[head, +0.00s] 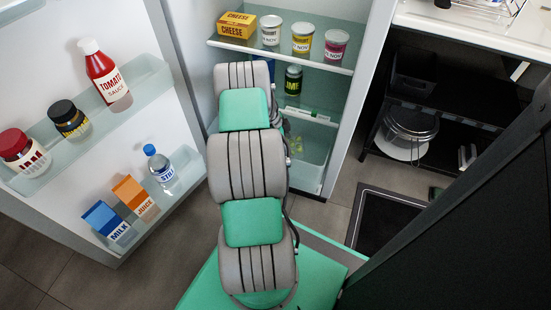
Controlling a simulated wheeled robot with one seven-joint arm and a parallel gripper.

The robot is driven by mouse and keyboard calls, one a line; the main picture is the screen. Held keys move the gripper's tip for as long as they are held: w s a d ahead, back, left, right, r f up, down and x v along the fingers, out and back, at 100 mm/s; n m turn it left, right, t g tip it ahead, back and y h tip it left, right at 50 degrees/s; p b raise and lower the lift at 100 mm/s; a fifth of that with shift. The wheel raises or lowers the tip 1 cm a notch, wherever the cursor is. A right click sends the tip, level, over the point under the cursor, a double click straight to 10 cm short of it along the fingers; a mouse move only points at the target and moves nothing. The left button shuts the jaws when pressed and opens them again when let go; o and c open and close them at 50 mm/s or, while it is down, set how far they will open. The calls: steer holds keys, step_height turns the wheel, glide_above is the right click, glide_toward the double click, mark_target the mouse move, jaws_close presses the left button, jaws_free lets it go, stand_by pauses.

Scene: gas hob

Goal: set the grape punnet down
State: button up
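My arm reaches into the open fridge, and its links hide the middle of the fridge. My gripper is not in view, so what it holds does not show. I cannot make out the grape punnet for certain. A yellow-green patch (292,141) shows beside the arm in the lower part of the fridge, partly hidden, and I cannot tell what it is.
The upper shelf (330,63) holds a cheese box (236,24) and several tubs. Below stands a dark green jar (293,79). The open door (85,20) at left has racks with bottles, jars and cartons. A black rack (435,120) stands at right.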

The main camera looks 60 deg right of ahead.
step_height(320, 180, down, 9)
steer(key=b, duration=0.4)
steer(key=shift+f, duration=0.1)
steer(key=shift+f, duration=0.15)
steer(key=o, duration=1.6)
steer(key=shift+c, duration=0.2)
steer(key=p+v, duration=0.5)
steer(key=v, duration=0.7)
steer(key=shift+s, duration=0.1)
